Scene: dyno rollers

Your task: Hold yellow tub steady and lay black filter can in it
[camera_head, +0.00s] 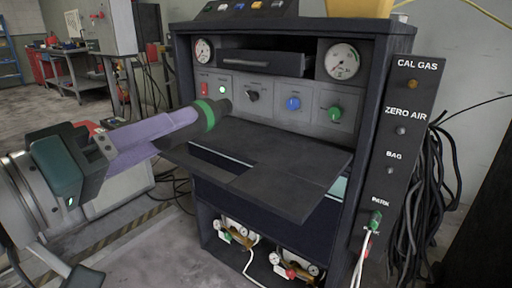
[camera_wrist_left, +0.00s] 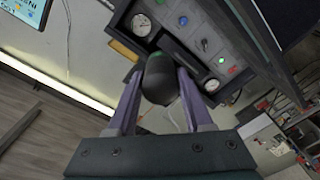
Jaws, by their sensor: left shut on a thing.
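The black filter can (camera_head: 219,108) has a green band and sits at the tips of my left gripper's purple fingers (camera_head: 207,116). In the left wrist view, the dark, rounded can (camera_wrist_left: 160,80) is between the two fingers of my left gripper (camera_wrist_left: 158,88), which is shut on it. It is held in the air in front of the cabinet's control panel. The yellow tub (camera_head: 358,8) stands on top of the cabinet at the right, cut off by the upper edge. A yellow patch of it shows in the left wrist view (camera_wrist_left: 122,50). Its inside is hidden. My right gripper is out of view.
The dark cabinet (camera_head: 182,75) has gauges, knobs and a fold-out shelf (camera_head: 285,180) below the can. A labelled side panel (camera_head: 405,130) and hanging black cables (camera_head: 440,190) are at the right.

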